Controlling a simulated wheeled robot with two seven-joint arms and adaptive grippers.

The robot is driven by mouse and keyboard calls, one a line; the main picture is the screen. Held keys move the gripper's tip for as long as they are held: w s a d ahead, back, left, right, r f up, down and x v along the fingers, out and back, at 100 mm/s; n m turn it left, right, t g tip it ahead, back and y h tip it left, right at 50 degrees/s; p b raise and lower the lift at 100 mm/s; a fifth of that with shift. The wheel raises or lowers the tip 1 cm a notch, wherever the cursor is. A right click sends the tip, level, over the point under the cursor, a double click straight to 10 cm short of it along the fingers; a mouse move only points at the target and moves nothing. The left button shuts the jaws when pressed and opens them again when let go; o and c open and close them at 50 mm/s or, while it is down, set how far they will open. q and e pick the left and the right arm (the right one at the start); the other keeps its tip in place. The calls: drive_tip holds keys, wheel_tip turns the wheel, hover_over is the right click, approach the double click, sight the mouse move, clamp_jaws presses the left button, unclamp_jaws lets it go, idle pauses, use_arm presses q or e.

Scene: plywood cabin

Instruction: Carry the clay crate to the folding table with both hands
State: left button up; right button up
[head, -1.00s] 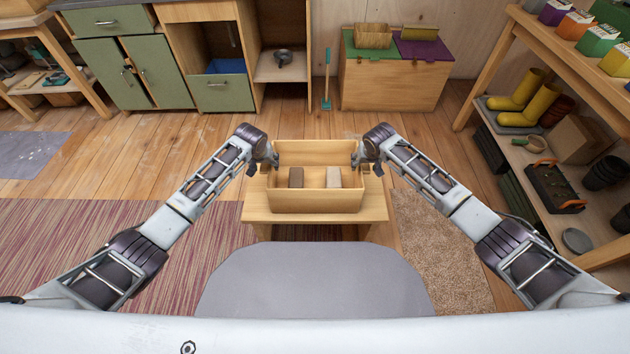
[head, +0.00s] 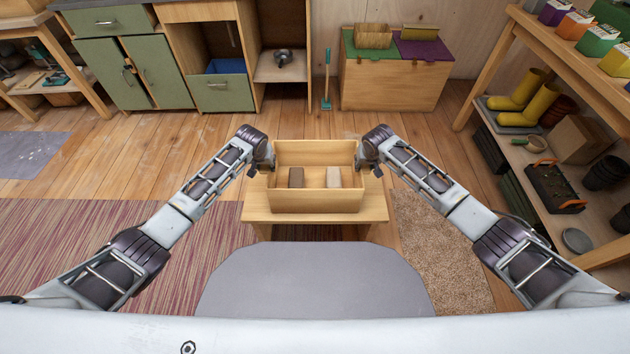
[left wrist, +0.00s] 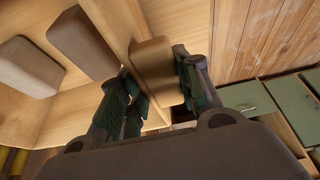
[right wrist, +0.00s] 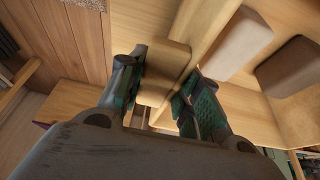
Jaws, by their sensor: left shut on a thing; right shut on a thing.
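The clay crate (head: 318,200) is a light wooden open box. It holds a brown block (head: 296,177) and a paler block (head: 333,177). It appears to rest on a low wooden bench (head: 258,216); I cannot tell whether there is a gap beneath. My left gripper (head: 270,162) is at the crate's left end, and my right gripper (head: 361,162) is at its right end. In the left wrist view the fingers straddle a wooden handle block (left wrist: 152,70) and are shut on it. The right wrist view shows the same at the other handle (right wrist: 163,75).
A grey rounded surface (head: 315,285) lies in front of the bench. A striped rug (head: 120,250) is at left and a brown mat (head: 435,250) at right. Shelves (head: 520,145) line the right side. Open floor (head: 200,130) lies beyond the bench.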

use_arm(q)
clamp_jaws()
use_arm(e)
clamp_jaws()
use_arm(q)
drive_tip(key=shift+w+r, duration=0.15)
use_arm(e)
drive_tip(key=shift+w+r, duration=0.1)
drive_tip(key=shift+r, duration=0.05)
use_arm(q)
drive_tip(key=shift+r+p, duration=0.2)
drive_tip(key=shift+p, duration=0.1)
use_arm(e)
drive_tip(key=shift+r, duration=0.2)
